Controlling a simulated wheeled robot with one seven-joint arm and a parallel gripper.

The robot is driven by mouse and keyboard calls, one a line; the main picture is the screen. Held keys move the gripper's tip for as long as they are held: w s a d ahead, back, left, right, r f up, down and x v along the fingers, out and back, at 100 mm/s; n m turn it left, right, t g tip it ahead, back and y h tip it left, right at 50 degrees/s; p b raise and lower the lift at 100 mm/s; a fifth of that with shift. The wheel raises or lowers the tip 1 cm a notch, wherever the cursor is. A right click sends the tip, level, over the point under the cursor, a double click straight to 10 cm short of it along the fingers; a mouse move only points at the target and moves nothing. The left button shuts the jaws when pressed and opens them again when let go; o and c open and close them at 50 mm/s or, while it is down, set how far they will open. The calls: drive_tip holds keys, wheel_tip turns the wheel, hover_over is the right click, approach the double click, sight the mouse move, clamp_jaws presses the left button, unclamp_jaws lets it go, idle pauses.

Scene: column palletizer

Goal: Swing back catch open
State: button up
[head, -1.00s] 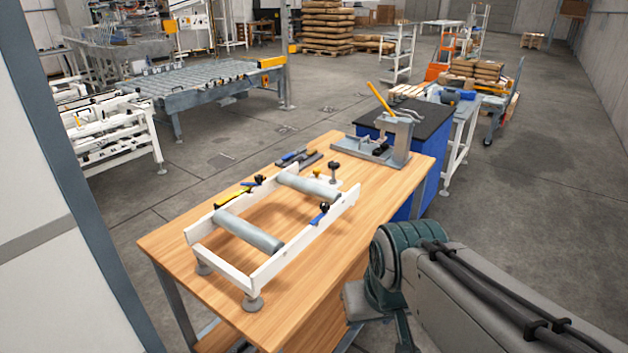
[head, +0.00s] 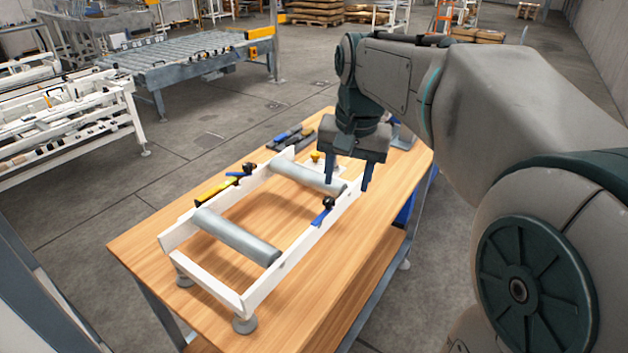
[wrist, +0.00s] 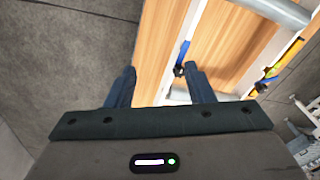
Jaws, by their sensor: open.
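A white frame (head: 190,273) with two grey rollers stands on the wooden table. Two catches with blue levers and black knobs sit on its long rails: one on the near right rail (head: 322,212) and one on the far left rail (head: 242,171). I cannot tell from the views which one is the back catch. My gripper (head: 347,183) is open and empty, pointing down at the right end of the frame, just beyond the near catch. In the wrist view the near catch (wrist: 182,58) shows beyond the fingertips, close to the right finger, apparently not held.
The wooden table (head: 150,240) has bare room at its left and front. Dark tools (head: 292,138) lie behind the frame, and a small yellow-topped piece (head: 317,158) stands near my gripper. A roller conveyor (head: 185,60) stands behind.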

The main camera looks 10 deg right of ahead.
sight(329, 199)
drive_tip(key=w+m+g+b, duration=0.2)
drive_tip(key=w+m+b, duration=0.2)
drive_tip(key=w, duration=0.8)
wheel_tip(329, 199, down, 14)
drive_tip(key=shift+a+r+b, duration=0.15)
drive_tip(key=shift+b, duration=0.55)
drive_tip(key=c, duration=1)
